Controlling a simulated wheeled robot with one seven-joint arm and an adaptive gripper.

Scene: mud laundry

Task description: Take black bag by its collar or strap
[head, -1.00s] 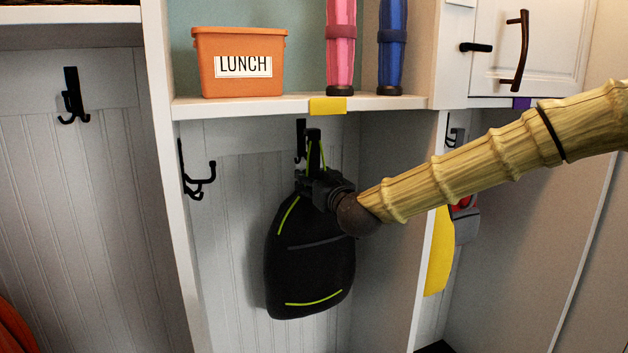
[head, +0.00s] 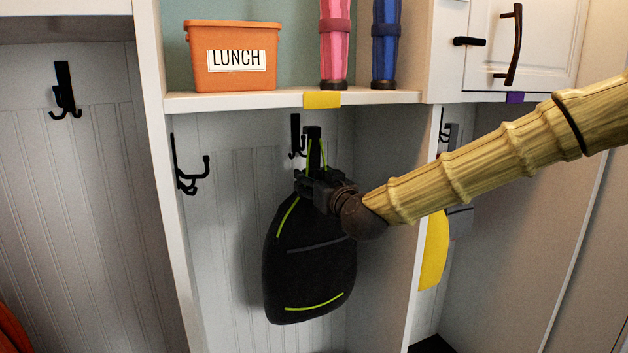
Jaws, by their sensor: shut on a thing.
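The black bag (head: 305,268) with yellow-green trim hangs in the middle cubby, below the shelf. My gripper (head: 316,165) is at the top of the bag and is shut on its strap, where thin yellow-green edges show. The gripper body hides part of the bag's top right. A black hook (head: 295,132) on the back wall shows just left of the fingers. The strap's loop looks apart from this hook, but the fingers partly cover the area, so I cannot tell surely.
The shelf (head: 240,101) above holds an orange LUNCH bin (head: 232,72), a pink bottle (head: 334,50) and a blue bottle (head: 385,50). Another black hook (head: 188,168) is on the left divider. A yellow item (head: 433,250) hangs by the right divider. Room below the bag looks free.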

